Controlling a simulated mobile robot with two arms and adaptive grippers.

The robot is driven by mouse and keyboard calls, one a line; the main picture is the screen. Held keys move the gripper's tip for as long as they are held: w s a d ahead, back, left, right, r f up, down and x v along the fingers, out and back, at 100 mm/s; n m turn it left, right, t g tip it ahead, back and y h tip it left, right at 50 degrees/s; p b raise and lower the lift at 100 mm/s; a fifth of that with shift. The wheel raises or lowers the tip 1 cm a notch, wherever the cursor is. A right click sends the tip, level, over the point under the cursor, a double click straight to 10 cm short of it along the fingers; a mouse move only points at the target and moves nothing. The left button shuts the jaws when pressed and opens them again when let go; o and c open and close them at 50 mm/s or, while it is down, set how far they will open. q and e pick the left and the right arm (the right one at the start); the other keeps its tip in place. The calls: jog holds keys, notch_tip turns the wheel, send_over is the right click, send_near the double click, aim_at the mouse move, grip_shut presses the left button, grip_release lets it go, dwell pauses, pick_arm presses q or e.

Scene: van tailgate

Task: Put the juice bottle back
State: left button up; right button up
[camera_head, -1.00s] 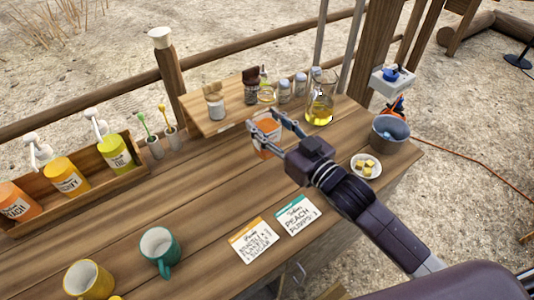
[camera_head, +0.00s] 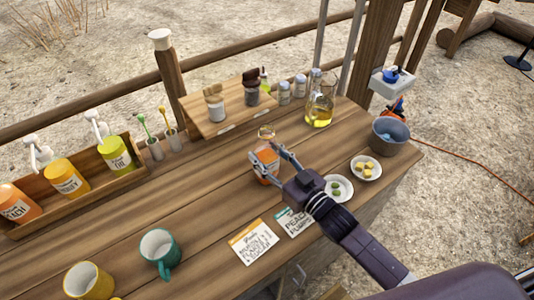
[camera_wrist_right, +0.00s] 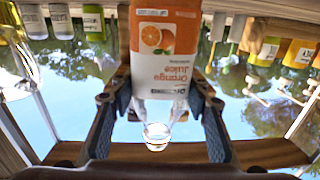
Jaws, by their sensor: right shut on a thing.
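The juice bottle (camera_head: 267,164) has an orange label and is between the fingers of my right gripper (camera_head: 270,154) above the middle of the wooden counter. In the right wrist view the bottle (camera_wrist_right: 166,48) shows its "Orange Juice" label, with the gripper's fingers (camera_wrist_right: 158,105) on either side. I cannot tell whether its base touches the counter. My right gripper is shut on it. My left gripper is not in view.
A tilted wooden rack (camera_head: 205,127) with several jars stands at the back, beside a flask of yellow liquid (camera_head: 319,113). Two plates, cards (camera_head: 253,241) and a grey bucket (camera_head: 388,148) are nearby. The left middle counter is clear.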

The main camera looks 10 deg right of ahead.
jog(key=o, duration=1.5)
jog(key=shift+f, duration=0.1)
jog(key=shift+b+v, duration=1)
jog(key=shift+v, duration=5)
jog(key=shift+d, duration=0.1)
